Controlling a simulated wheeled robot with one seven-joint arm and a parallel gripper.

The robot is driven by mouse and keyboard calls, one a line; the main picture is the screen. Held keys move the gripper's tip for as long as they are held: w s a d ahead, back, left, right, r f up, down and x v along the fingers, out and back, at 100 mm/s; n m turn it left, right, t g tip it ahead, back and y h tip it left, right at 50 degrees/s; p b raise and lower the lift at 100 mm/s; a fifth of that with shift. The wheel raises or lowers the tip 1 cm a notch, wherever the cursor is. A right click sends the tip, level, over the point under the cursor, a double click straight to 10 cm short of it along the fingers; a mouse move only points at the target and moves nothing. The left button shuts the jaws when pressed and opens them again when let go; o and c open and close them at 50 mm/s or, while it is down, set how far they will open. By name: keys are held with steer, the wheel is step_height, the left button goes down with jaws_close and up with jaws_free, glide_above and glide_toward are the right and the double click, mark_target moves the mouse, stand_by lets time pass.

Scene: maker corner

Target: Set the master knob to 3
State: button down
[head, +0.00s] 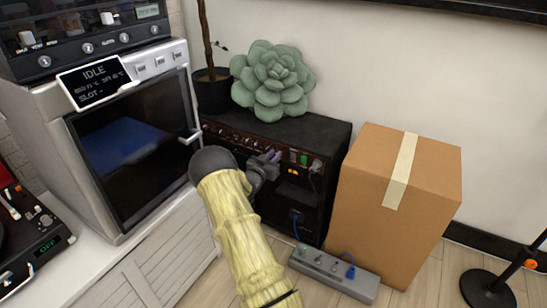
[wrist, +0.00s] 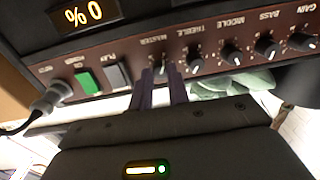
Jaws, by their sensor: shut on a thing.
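The black amplifier (head: 325,135) stands against the wall, its brown control panel facing me. In the wrist view the panel (wrist: 205,52) appears upside down. The master knob (wrist: 160,69) sits under the MASTER label, between the two purple fingers of my gripper (wrist: 161,88). The fingers are shut on the knob, which they partly cover, so I cannot read its pointer setting. In the head view my gripper (head: 270,160) reaches the panel, and my arm hides part of the amplifier front. An orange display (wrist: 83,15) on the amplifier appears to read 0 %.
The treble knob (wrist: 194,65) is close beside my fingers, with more knobs beyond. A green power switch (wrist: 87,82) and a plugged cable (wrist: 48,98) lie on the other side.

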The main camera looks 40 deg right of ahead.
steer(key=shift+f+m+b, duration=0.2)
steer(key=shift+m+b, duration=3.1)
steer(key=shift+m, duration=5)
steer(key=c, duration=1.3)
jaws_free()
steer(key=shift+r+g+h, duration=0.1)
steer(key=shift+g+h, duration=0.2)
steer(key=shift+c, duration=0.2)
steer(key=shift+a, duration=0.1)
